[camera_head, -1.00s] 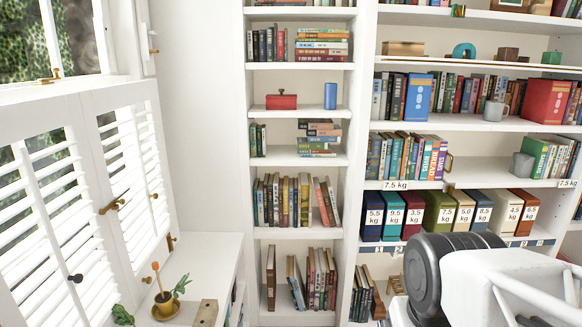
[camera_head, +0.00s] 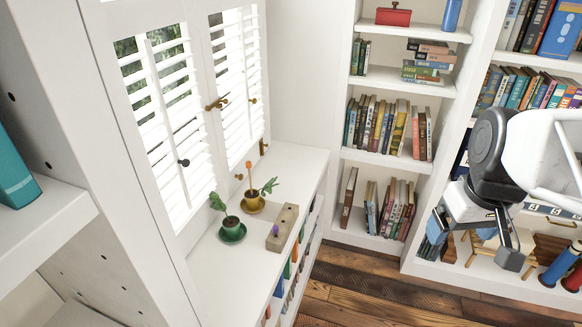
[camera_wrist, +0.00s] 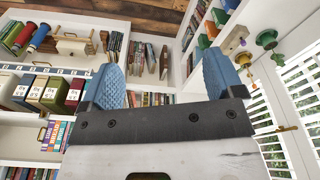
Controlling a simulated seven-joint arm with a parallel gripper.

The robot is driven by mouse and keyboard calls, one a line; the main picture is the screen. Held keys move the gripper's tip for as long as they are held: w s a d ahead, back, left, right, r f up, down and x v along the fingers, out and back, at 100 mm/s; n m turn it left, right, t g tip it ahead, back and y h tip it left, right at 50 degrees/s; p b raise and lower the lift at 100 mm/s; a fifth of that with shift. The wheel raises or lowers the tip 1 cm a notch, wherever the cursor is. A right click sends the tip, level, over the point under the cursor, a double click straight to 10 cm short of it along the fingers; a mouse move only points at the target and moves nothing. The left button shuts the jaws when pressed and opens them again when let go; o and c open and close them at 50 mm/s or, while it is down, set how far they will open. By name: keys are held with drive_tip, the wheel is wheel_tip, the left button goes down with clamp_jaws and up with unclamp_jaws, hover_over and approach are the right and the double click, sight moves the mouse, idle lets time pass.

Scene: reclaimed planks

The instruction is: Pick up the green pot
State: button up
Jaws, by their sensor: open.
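The green pot (camera_head: 232,229) holds a small leafy plant and stands upright on a green saucer on the white window ledge, at the ledge's near left part. It also shows upside down at the upper right of the wrist view (camera_wrist: 266,38). My gripper (camera_head: 474,243) is far to the right of the pot, in front of the bookshelf. Its two blue fingertips (camera_wrist: 167,85) are wide apart with nothing between them.
A yellow pot (camera_head: 253,204) with a plant and an orange stick stands just behind the green pot. A wooden block (camera_head: 282,228) lies to their right. Shuttered windows (camera_head: 180,130) border the ledge (camera_head: 205,262). Bookshelves (camera_head: 350,195) stand behind.

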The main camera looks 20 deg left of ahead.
drive_tip(key=w+a+f+n+g, duration=0.2)
drive_tip(key=w+a+n, duration=0.5)
drive_tip(key=w+a, duration=0.55)
drive_tip(key=n+g, duration=0.5)
drive_tip(key=n, duration=1.5)
approach(234, 218)
drive_tip(key=s+f, duration=0.2)
drive_tip(key=s, duration=0.1)
drive_tip(key=shift+a+r+h, duration=0.2)
drive_tip(key=shift+a+h, duration=0.1)
drive_tip(key=shift+x, duration=1.25)
drive_tip(key=shift+f, duration=0.1)
